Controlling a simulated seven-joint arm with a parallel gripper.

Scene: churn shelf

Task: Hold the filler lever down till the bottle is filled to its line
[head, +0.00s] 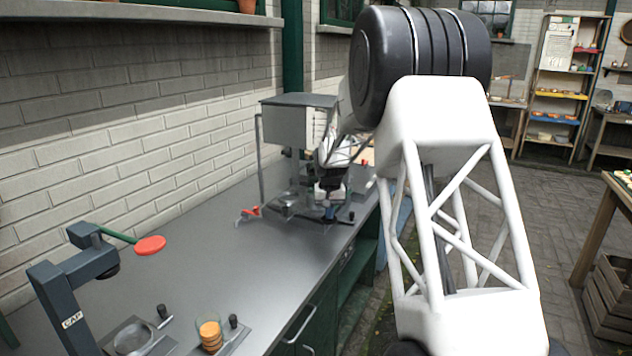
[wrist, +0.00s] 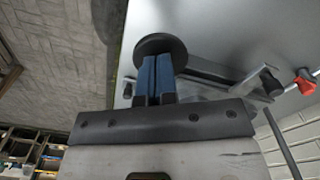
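The filler stand, with its grey tank (head: 292,127), stands toward the far end of the steel bench. My gripper (head: 330,213) points down at the bench just right of the stand. In the wrist view, its two blue fingers (wrist: 155,80) lie close together with only a thin dark gap and nothing visible between them. A round black disc (wrist: 160,44) shows at the fingertips, with a dark grey bar (wrist: 210,75) running beside it. I cannot tell whether the fingertips touch the disc, or whether it belongs to the filler lever. The bottle and its fill line cannot be made out.
A red-handled part (head: 250,212) lies left of the stand; it also shows in the wrist view (wrist: 305,84). Orange caps (head: 210,335) are stacked nearby. The mid-bench is clear.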

